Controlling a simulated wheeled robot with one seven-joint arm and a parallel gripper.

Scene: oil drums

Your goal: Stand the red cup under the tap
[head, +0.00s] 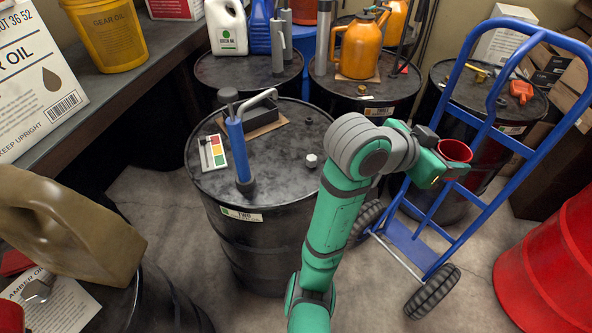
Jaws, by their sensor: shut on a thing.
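My gripper (440,163) is shut on the red cup (456,151), to the right of the middle drum. The cup is held in the air with its open mouth facing up, in front of the blue hand truck. The jaws partly hide its lower side. A small brass fitting that looks like a tap (477,69) is on top of the right-hand black drum (447,78), beyond the cup. A blue pump (238,150) with a grey bent spout stands on the middle drum (290,170). I cannot tell which of these is the tap meant.
The blue hand truck (482,115) stands close around the cup's right side. A red drum (555,265) is at the lower right. A tan jug (70,225) is at the lower left. An orange can (360,50) stands on a back drum. Bare floor (400,300) shows between drums.

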